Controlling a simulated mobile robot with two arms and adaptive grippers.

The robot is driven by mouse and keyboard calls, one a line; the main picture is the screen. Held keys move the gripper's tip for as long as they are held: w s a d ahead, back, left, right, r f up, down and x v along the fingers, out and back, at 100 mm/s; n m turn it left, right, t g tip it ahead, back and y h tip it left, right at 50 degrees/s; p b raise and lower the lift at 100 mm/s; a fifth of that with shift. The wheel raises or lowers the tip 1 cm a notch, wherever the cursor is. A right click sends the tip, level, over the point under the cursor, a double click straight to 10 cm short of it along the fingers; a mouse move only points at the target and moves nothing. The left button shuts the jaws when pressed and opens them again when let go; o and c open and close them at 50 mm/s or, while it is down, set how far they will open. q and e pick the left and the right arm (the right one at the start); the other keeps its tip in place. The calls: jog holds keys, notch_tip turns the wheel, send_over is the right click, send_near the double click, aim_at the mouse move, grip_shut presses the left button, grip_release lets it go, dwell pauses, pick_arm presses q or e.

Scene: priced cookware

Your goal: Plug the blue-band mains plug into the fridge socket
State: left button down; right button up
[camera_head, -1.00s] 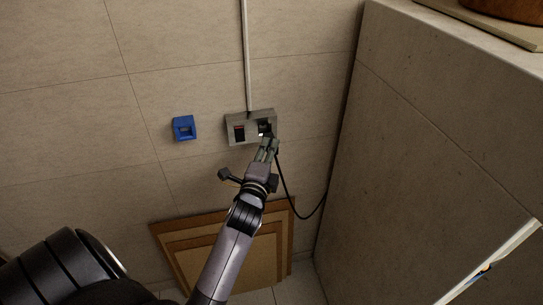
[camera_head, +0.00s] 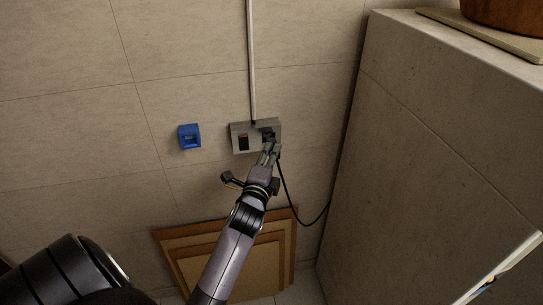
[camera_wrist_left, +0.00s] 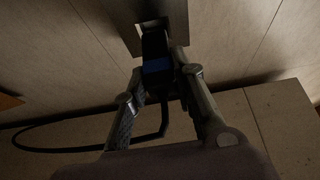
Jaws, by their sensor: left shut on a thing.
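The blue-band plug (camera_wrist_left: 156,62) is a black plug with a blue stripe across it. My left gripper (camera_head: 267,150) is shut on it, with a finger on each side in the left wrist view (camera_wrist_left: 160,85). The fridge socket, on a grey wall plate (camera_head: 235,130), is in the right half of the plate in the head view. The plug's front end is at the plate in the wrist view (camera_wrist_left: 179,12). I cannot tell how deep it sits. The fingers partly hide the plug and socket in the head view. My right gripper is not in view.
A blue holder (camera_head: 190,131) is on the wall to the left. A black cable (camera_head: 291,207) loops toward the stone block (camera_head: 440,160) on the right. Brown boards (camera_head: 180,250) lean on the wall below.

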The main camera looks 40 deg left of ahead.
pick_arm(q)
jog(key=shift+p, duration=0.5)
dwell(1.0)
jog(key=shift+w+a, duration=1.4)
jog(key=shift+a, duration=0.2)
dwell(0.4)
jog(key=c, duration=1.2)
grip_release()
jog(key=shift+c, duration=0.2)
jog(key=shift+s, duration=0.1)
jog(key=v, duration=1.1)
jog(key=shift+s, duration=0.4)
jog(key=shift+d, duration=0.1)
